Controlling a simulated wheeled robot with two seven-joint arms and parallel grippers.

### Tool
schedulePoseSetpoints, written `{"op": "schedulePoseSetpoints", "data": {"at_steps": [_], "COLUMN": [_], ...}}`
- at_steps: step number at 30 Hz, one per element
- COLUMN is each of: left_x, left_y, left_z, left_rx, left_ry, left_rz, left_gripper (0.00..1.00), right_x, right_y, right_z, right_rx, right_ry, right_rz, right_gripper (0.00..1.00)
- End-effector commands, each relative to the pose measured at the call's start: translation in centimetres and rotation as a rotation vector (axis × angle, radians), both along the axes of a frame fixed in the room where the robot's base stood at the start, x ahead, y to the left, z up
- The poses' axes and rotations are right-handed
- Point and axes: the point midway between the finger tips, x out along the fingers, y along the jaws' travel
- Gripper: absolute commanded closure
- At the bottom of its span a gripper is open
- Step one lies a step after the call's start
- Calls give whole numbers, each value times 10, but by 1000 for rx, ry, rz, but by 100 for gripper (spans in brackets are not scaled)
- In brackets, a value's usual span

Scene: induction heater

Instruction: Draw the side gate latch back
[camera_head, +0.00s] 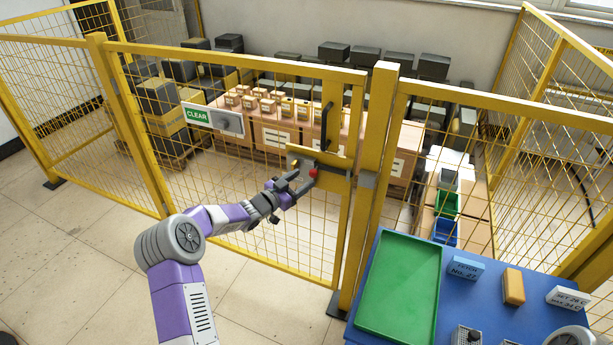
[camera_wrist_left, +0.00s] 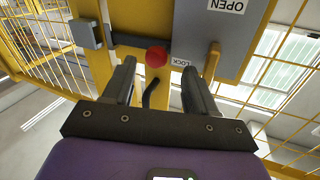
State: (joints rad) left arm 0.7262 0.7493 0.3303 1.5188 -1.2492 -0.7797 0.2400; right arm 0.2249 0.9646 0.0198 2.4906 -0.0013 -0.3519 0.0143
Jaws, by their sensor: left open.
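The side gate latch is a plate (camera_head: 335,172) on the yellow gate's right edge, with a red knob (camera_head: 313,173). In the left wrist view the red knob (camera_wrist_left: 156,56) sits on a dark bolt bar (camera_wrist_left: 135,43) beside an upside-down LOCK label (camera_wrist_left: 180,62). The bar reaches toward a grey keeper (camera_wrist_left: 87,33). My right gripper is not in view.
A yellow gate post (camera_head: 369,190) stands right of the latch. A black pull handle (camera_head: 328,128) is above it, and a green CLEAR sign (camera_head: 198,115) hangs on the mesh. A blue table (camera_head: 475,315) with a green tray (camera_head: 398,285) is at lower right. The floor at left is clear.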

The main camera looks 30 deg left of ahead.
Motion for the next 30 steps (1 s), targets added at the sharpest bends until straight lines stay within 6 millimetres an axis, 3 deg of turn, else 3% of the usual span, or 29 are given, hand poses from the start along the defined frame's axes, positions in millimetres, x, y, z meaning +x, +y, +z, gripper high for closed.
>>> {"op": "schedulePoseSetpoints", "data": {"at_steps": [3, 9, 25, 28, 30], "left_x": [-18, -33, -34, -35, -36], "left_y": [7, 12, 11, -2, -22], "left_z": [1, 1, -1, -17, -41], "left_rx": [-2, -1, -5, -43, -97], "left_ry": [1, -1, 4, 48, 119], "left_rz": [3, 2, 1, 5, 13], "left_gripper": [43, 43, 43, 43, 43], "right_x": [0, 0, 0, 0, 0], "right_y": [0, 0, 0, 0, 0], "right_z": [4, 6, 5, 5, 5], "right_rx": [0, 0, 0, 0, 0], "right_ry": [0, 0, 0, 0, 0], "right_rz": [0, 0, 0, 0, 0], "right_gripper": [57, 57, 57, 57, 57]}}
